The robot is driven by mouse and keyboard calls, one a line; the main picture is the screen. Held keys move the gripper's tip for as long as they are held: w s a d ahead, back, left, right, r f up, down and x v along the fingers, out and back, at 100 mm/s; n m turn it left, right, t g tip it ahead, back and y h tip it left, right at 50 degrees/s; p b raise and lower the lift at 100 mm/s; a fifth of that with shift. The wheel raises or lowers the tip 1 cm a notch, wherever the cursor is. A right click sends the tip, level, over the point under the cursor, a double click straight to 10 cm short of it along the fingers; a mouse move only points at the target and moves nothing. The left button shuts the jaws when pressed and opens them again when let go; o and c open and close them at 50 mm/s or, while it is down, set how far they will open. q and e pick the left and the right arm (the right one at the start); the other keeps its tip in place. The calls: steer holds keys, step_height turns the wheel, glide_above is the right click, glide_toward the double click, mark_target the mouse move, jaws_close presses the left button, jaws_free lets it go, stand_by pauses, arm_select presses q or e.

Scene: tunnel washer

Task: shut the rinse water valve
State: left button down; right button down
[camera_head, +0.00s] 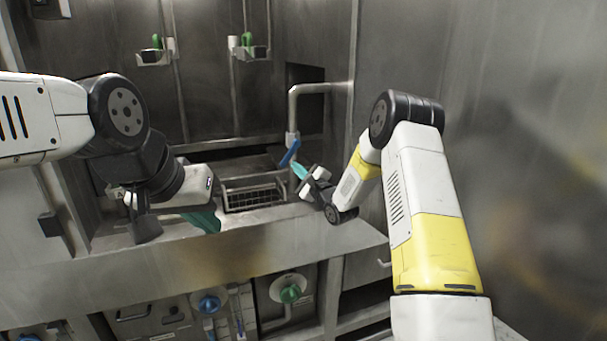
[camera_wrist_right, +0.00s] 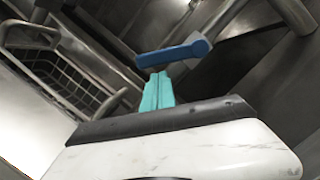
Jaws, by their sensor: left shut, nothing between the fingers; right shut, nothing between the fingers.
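My right gripper (camera_head: 299,171), with teal fingers, is shut and empty just below the lever. In the right wrist view the shut fingertips (camera_wrist_right: 158,80) reach up to the blue lever (camera_wrist_right: 174,53); I cannot tell whether they touch it. My left gripper (camera_head: 206,221) is shut and empty over the ledge at left.
A wire basket (camera_head: 253,197) stands in the bay between my grippers. Below the ledge (camera_head: 250,240) are a blue knob (camera_head: 208,303) and a green knob (camera_head: 290,292). Two small holders (camera_head: 153,57) hang on the back wall. A steel wall bounds the right side.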

mark_target(286, 163)
steer(key=shift+a+r, duration=0.15)
steer(key=shift+s+a+r+m, duration=0.15)
steer(key=shift+a+m, duration=0.15)
steer(key=shift+m, duration=0.3)
steer(key=shift+s+a+r+m+t+h, duration=0.15)
steer(key=shift+a+m+t+h, duration=0.15)
steer(key=shift+m, duration=0.5)
steer(key=shift+s+a+r+m+t+h, duration=0.15)
steer(key=shift+a+m, duration=0.25)
steer(key=shift+m, duration=0.4)
steer(key=m, duration=0.1)
steer(key=a+r+m+t, duration=0.1)
steer(key=m, duration=0.1)
steer(key=shift+s+a+h, duration=0.15)
steer(key=shift+h, duration=0.2)
steer(key=shift+s+a+r, duration=0.25)
steer(key=shift+a+r, duration=0.6)
steer(key=shift+r, duration=0.25)
steer(key=shift+a+r, duration=0.1)
steer(key=shift+r, duration=0.15)
